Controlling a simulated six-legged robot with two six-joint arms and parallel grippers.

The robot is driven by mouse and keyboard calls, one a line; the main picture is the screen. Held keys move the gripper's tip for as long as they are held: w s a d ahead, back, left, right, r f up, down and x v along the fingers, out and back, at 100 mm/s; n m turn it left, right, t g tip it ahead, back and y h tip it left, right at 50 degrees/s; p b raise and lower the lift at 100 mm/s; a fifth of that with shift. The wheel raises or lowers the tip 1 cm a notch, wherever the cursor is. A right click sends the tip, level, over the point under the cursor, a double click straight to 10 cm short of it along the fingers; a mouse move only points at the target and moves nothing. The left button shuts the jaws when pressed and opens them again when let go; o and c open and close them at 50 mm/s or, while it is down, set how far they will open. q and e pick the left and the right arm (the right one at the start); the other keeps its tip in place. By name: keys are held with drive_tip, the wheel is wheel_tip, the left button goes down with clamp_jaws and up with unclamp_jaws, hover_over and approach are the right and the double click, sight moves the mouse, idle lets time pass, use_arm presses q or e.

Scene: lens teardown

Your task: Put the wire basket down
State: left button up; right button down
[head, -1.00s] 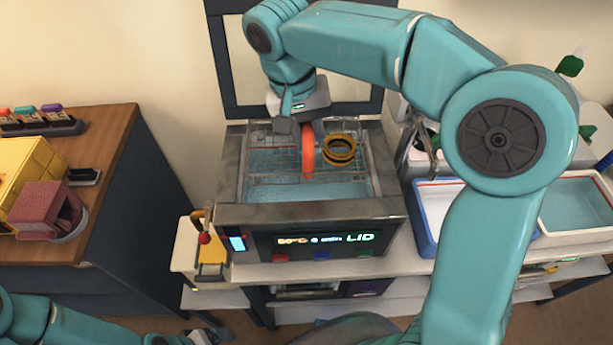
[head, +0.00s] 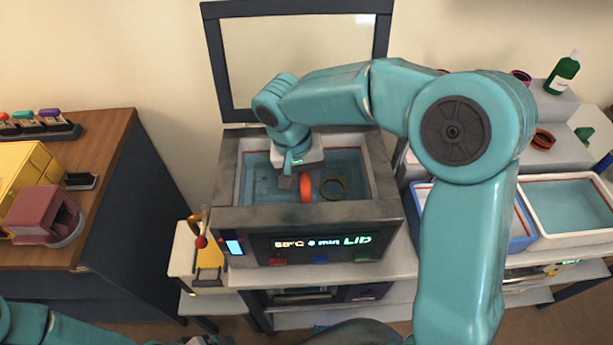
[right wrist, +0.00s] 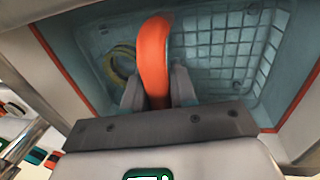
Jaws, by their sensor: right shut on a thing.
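The wire basket (right wrist: 215,42) is down inside the liquid-filled tank (head: 230,215); its grid shows in the right wrist view and is only faint in the head view. Its orange handle (right wrist: 153,50) stands up and also shows in the head view (head: 306,188). My right gripper (right wrist: 158,90) is shut on the orange handle, low over the tank in the head view (head: 305,182). A dark yellow ring (head: 333,187) lies in the basket, under the liquid. Of my left arm, only part shows at the lower left in the head view; its jaws cannot be made out.
The tank's lid (head: 295,65) stands open behind it. The front panel (head: 320,243) is lit and reads LID. A blue-rimmed tray (head: 428,215) and a white tray (head: 590,238) are to the right. A wooden-topped bench (head: 95,150) is to the left.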

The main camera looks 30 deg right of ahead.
drive_tip(key=c, duration=0.9)
unclamp_jaws()
drive_tip(key=shift+r, duration=0.1)
wheel_tip(320, 180, up, 12)
drive_tip(key=w+a, duration=0.1)
drive_tip(key=a, duration=0.1)
drive_tip(key=shift+p, duration=0.45)
drive_tip(key=shift+a, duration=0.1)
